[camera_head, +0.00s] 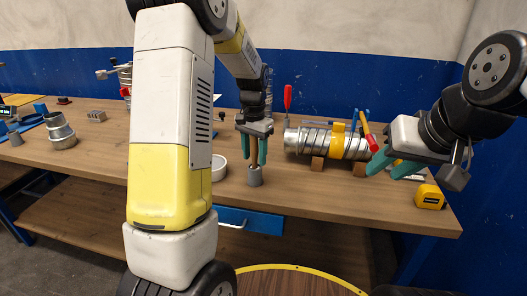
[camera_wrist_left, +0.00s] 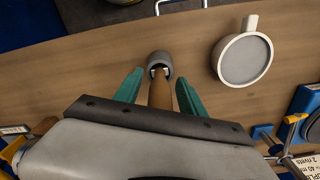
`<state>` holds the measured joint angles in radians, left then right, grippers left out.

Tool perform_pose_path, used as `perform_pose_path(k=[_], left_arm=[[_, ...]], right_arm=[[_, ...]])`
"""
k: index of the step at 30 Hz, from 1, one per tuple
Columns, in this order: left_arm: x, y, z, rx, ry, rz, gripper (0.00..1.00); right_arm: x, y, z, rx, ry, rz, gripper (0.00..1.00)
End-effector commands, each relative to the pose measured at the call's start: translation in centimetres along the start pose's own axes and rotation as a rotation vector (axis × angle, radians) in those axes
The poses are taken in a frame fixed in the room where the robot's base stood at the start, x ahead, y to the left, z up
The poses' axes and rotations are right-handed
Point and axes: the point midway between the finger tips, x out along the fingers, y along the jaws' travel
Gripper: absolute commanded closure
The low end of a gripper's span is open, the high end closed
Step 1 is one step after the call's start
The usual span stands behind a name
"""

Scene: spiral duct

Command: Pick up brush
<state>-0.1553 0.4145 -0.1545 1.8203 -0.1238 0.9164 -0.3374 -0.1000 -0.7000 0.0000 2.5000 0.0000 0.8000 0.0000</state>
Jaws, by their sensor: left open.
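The brush (camera_head: 254,152) has a brown wooden handle and stands upright in a small grey holder (camera_head: 254,176) on the workbench. In the left wrist view the brush handle (camera_wrist_left: 159,93) runs between the fingers to the grey holder (camera_wrist_left: 160,63); bristles are hidden or too small to tell. My left gripper (camera_head: 254,161) is open, pointing down, with one teal finger on each side of the handle; gaps show in the wrist view (camera_wrist_left: 160,76). My right gripper (camera_head: 383,175) is empty over the bench's right side, its teal fingers apart.
A spiral duct (camera_head: 309,140) with a yellow band rests on wooden blocks to the right. A yellow tape measure (camera_head: 430,196) lies near the right edge. Metal duct pieces (camera_head: 60,132) stand at the left.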

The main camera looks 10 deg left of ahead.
Motion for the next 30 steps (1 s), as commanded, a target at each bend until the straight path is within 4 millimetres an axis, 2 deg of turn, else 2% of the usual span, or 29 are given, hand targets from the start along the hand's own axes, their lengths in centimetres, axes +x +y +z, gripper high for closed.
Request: perform_pose_path(k=[1, 6, 8, 9, 20, 23, 30], left_arm=[[0.0, 0.0, 0.0, 0.000, 0.000, 0.000, 0.53], [0.0, 0.0, 0.0, 0.000, 0.000, 0.000, 0.86], [-0.1, 0.0, 0.0, 0.000, 0.000, 0.000, 0.98], [-0.1, 0.0, 0.0, 0.000, 0.000, 0.000, 1.00], [-0.6, 0.0, -0.1, 0.000, 0.002, 0.000, 1.00], [-2.1, 0.0, -0.1, 0.000, 0.005, -0.001, 1.00], [-6.9, 0.0, -0.1, 0.001, 0.004, -0.001, 1.00]], right_arm=[[0.0, 0.0, 0.0, 0.000, 0.000, 0.000, 0.64], [0.0, 0.0, 0.0, 0.000, 0.000, 0.000, 0.64], [0.0, 0.0, 0.0, 0.000, 0.000, 0.000, 0.64], [0.0, 0.0, 0.0, 0.000, 0.000, 0.000, 0.64], [0.0, 0.0, 0.0, 0.000, 0.000, 0.000, 0.64], [0.0, 0.0, 0.0, 0.000, 0.000, 0.000, 0.64], [0.0, 0.0, 0.0, 0.000, 0.000, 0.000, 0.64]])
